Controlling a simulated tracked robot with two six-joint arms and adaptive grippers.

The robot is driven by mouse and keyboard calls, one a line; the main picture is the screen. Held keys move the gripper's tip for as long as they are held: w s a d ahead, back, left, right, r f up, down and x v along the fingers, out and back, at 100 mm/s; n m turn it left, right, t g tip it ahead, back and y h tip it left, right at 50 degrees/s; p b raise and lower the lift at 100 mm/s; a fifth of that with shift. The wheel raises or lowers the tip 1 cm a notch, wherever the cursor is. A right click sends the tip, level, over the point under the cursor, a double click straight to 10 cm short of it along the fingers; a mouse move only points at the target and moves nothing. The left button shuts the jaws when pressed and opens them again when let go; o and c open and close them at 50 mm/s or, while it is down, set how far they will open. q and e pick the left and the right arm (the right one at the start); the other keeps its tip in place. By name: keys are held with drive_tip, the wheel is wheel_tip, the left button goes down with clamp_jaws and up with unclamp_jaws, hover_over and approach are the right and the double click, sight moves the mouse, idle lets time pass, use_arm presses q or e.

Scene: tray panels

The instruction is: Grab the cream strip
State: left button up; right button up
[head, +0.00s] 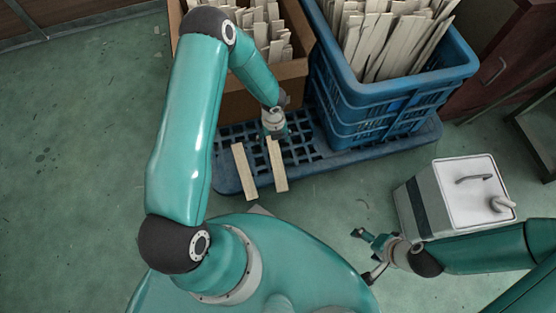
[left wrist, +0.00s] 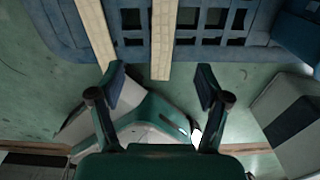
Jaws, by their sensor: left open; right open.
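Two pale cream strips lie side by side on the front of the blue pallet (head: 308,160), the left strip (head: 244,172) and the right strip (head: 279,170). Both overhang its front edge. They look nearly the same colour. My left gripper (head: 273,133) is open, above the far end of the right strip. In the left wrist view, the right strip (left wrist: 163,40) ends between the open fingers (left wrist: 162,82), touching neither. The left strip (left wrist: 97,30) passes just outside the left finger. My right gripper (head: 368,257) is open and empty beside my base, well away from the strips.
A white-topped grey box (head: 465,190) stands at right, close to my right arm. Green floor at left is clear.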

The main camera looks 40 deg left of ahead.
use_arm(q)
drive_tip(key=f+b, duration=0.1)
drive_tip(key=f, duration=0.2)
drive_tip(key=f+b, duration=0.1)
drive_tip(key=f, duration=0.2)
drive_tip(key=f+b, duration=0.1)
drive_tip(key=f, duration=0.3)
drive_tip(key=shift+w+d, duration=0.25)
drive_tip(key=shift+d, duration=0.1)
drive_tip(key=shift+f+b, duration=1.25)
drive_tip(key=shift+f, duration=1.35)
drive_tip(key=shift+c, duration=0.2)
drive_tip(key=c, duration=1.1)
